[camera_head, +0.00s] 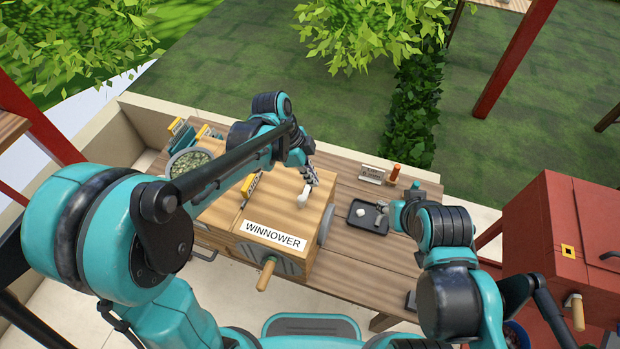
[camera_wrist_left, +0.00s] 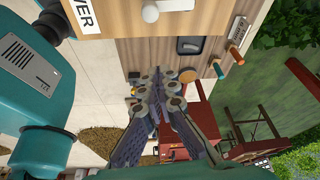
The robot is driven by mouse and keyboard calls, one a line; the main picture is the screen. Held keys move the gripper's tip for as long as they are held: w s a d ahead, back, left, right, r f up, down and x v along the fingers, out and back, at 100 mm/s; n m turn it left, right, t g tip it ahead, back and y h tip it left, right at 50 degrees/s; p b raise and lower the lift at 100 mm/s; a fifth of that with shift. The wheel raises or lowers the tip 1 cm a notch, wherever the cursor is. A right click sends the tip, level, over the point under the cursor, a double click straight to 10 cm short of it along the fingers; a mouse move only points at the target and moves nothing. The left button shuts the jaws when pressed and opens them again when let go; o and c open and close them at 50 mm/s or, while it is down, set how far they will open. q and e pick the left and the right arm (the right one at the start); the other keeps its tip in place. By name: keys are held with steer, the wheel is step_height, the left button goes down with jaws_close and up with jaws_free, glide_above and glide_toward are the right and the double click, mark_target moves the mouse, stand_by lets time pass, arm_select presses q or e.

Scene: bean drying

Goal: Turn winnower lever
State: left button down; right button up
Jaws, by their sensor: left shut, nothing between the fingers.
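The winnower (camera_head: 285,215) is a wooden box with a "WINNOWER" label, standing on the table. A small white lever (camera_head: 303,199) sticks up from its top, and its white round end shows at the top of the left wrist view (camera_wrist_left: 150,12). A wooden handle (camera_head: 266,274) juts from its front. My left gripper (camera_head: 312,178) is above the winnower top, just behind and right of the white lever; contact cannot be told. Its fingers (camera_wrist_left: 165,88) are together and empty in the wrist view. My right gripper (camera_head: 395,212) is partly hidden by its arm near the black tray.
The black tray (camera_head: 352,222) with a pale round item lies right of the winnower. A round bowl (camera_head: 186,163) is left. A red machine (camera_head: 565,225) stands at the right.

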mark_target(305, 193)
arm_select(q)
steer(key=b+x, duration=0.2)
steer(key=x, duration=0.7)
steer(key=shift+d+f, duration=0.15)
steer(key=shift+f, duration=0.25)
steer(key=a, duration=0.3)
steer(key=shift+w+a, duration=0.1)
steer(key=shift+a, duration=0.45)
